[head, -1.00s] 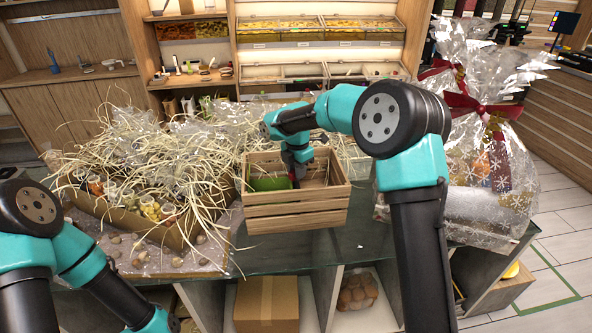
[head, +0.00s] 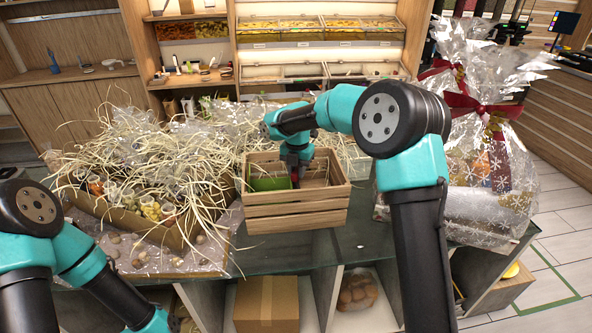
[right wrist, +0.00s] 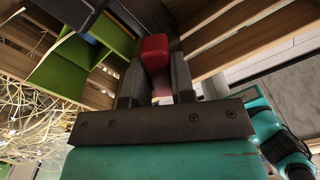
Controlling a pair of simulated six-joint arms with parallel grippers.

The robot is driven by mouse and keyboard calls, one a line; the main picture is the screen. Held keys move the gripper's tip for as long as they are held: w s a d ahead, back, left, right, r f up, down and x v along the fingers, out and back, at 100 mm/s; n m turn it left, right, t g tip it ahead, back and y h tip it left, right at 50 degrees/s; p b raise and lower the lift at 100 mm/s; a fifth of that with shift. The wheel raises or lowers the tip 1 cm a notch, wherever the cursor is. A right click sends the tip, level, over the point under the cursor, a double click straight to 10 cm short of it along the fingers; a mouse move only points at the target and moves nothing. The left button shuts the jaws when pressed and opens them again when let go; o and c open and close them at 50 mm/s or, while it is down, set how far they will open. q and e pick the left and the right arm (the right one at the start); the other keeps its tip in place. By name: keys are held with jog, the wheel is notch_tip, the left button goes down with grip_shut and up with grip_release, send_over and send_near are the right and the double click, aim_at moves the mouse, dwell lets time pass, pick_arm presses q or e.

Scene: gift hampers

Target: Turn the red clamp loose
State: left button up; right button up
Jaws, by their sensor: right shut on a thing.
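The red clamp (right wrist: 155,54) is between the two fingers of my right gripper (right wrist: 154,75) in the right wrist view. The gripper is shut on it. In the head view my right gripper (head: 294,178) reaches down into a slatted wooden crate (head: 297,211), and only a little red shows at its tip. A green item (head: 268,183) lies in the crate, to the left of the gripper. In the wrist view the green item (right wrist: 80,65) has flat panels, close to the clamp. I cannot tell whether the clamp touches it. My left gripper is out of view.
A shallow box of straw and small jars (head: 150,210) stands left of the crate, with straw spilling toward it. A wrapped hamper with a red bow (head: 480,150) stands to the right. Glass counter (head: 340,250) is free in front of the crate.

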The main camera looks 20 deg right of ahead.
aim_at(297, 170)
dwell(0.3)
jog(key=n, duration=0.4)
dwell(0.4)
jog(key=shift+n, duration=0.6)
jog(key=o, duration=0.8)
jog(key=shift+r, duration=0.1)
jog(key=shift+r, duration=3.4)
